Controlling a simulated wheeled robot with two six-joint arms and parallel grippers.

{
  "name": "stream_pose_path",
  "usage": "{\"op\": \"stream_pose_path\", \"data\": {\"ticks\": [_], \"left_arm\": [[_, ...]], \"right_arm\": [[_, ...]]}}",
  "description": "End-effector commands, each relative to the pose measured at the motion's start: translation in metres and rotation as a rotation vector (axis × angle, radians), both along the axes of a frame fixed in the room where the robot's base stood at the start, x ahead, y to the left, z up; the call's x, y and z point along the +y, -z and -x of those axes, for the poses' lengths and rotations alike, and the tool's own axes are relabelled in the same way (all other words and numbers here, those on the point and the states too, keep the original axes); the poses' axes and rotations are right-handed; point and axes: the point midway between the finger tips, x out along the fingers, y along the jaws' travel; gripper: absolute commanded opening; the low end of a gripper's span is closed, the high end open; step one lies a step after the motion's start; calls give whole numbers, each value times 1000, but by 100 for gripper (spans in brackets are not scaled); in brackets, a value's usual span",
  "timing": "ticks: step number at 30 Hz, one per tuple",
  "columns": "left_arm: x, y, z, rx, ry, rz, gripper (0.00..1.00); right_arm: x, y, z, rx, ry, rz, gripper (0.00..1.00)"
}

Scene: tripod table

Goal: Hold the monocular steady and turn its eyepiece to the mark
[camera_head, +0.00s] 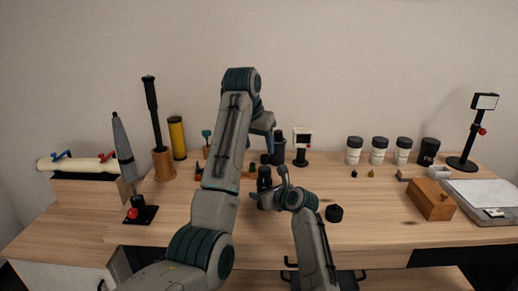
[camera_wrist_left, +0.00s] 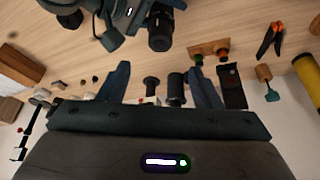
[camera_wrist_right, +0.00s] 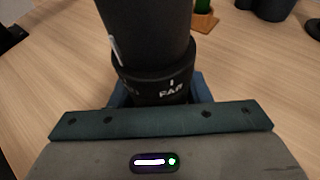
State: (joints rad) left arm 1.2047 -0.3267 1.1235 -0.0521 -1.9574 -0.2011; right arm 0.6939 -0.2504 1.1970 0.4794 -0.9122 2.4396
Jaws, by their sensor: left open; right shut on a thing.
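The monocular (camera_head: 264,178) is a black cylinder near the middle of the table, partly covered by my arms. My right gripper (camera_head: 268,197) is shut on it. In the right wrist view the monocular (camera_wrist_right: 150,40) rises between the fingers; a white line shows on its barrel, and the ring below bears "FAR" with a white tick, the line standing left of the tick. My left gripper (camera_head: 264,135) is open and empty, above and behind the monocular. In the left wrist view its fingers (camera_wrist_left: 160,82) are spread, with the monocular (camera_wrist_left: 160,28) beyond them at the top.
A wooden box (camera_head: 431,200), white-labelled jars (camera_head: 379,150) and a stand (camera_head: 483,125) are further right. A yellow tube (camera_head: 177,138) and a grey umbrella-like cone (camera_head: 124,148) stand left. The front right tabletop is clear.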

Motion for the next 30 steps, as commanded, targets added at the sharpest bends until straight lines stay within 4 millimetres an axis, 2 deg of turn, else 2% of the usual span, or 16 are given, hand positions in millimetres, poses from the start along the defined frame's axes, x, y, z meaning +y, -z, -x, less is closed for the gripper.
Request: {"op": "stream_pose_path", "data": {"ticks": [8,16,20,25,30], "left_arm": [[1,0,-1,2,16,-1,58],[12,2,-10,6,297,-5,58],[13,6,-13,3,379,1,58],[7,26,-18,4,394,2,58],[-4,59,-26,5,393,2,58]], "right_arm": [[0,0,0,0,0,0,13],[0,0,0,0,0,0,13],[0,0,0,0,0,0,13],[0,0,0,0,0,0,13],[0,0,0,0,0,0,13]]}}
